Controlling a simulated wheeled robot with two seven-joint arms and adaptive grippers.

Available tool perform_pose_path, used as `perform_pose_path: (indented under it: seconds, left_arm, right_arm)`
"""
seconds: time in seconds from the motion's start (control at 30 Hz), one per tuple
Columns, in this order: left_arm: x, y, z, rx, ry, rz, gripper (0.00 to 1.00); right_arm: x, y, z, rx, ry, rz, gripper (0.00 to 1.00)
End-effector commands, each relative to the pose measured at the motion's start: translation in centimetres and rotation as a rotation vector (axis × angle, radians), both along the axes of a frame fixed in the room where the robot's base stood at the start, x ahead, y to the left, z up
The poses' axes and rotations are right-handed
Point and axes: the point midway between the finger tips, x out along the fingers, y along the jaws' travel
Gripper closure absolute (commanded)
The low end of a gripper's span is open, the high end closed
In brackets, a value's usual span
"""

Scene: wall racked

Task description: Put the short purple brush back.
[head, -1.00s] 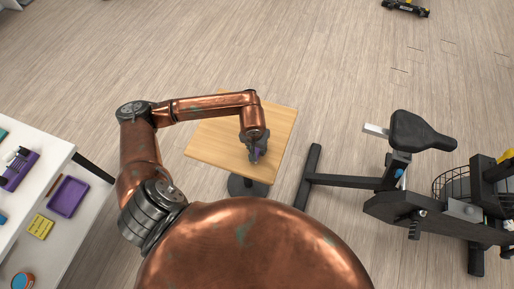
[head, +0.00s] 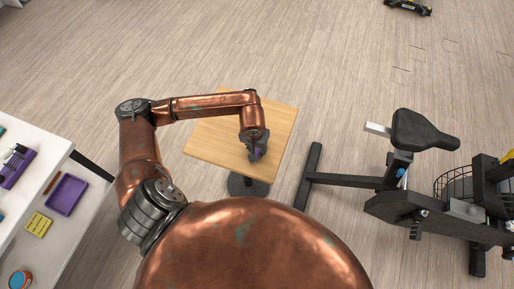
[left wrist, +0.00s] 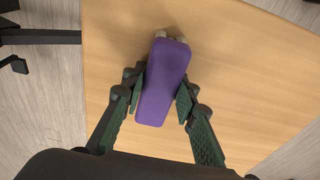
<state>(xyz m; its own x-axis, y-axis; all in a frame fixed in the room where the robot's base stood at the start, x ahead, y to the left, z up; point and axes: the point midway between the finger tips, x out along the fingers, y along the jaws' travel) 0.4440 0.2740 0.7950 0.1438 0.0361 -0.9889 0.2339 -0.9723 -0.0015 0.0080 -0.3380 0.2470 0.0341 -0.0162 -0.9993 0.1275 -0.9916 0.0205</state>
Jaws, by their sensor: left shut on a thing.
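My left gripper (head: 257,150) is over the front part of a small wooden table. In the left wrist view the left gripper (left wrist: 161,101) is shut on a purple brush (left wrist: 163,85), with one finger on each side of it. The purple brush also shows as a small purple patch in the head view (head: 257,154). A greyish end of the brush shows at its far tip; the rest of that end is hidden. I cannot tell whether the brush touches the table top. My right gripper is not in view.
The wooden table (head: 220,140) is otherwise bare. A white shelf unit (head: 90,222) at left holds a purple tray (head: 66,195), a yellow item (head: 38,225) and a purple holder (head: 14,168) with things in it. An exercise bike (head: 410,190) stands at right.

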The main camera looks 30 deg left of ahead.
Motion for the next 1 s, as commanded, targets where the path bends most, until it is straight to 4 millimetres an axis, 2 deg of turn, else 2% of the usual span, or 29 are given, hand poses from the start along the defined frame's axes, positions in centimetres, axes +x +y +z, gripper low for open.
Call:
perform_pose_path:
  seconds: [0.03, 0.3, 0.63, 0.77, 1.0]
  left_arm:
    - [0.0, 0.0, 0.0, 0.000, 0.000, 0.000, 0.71]
    - [0.0, 0.0, 0.0, 0.000, 0.000, 0.000, 0.53]
    - [0.0, 0.0, 0.3, -0.001, -0.001, 0.000, 0.53]
    - [-0.1, -0.1, 1.9, 0.000, -0.004, -0.001, 0.53]
    - [-0.8, -0.2, 6.8, 0.001, -0.006, -0.003, 0.53]
  right_arm:
    - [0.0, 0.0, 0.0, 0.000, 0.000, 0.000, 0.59]
    - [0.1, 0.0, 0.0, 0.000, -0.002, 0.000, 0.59]
    - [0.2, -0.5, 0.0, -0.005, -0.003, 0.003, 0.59]
    - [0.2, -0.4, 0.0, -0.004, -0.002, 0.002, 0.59]
    - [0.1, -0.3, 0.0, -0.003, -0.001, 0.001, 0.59]
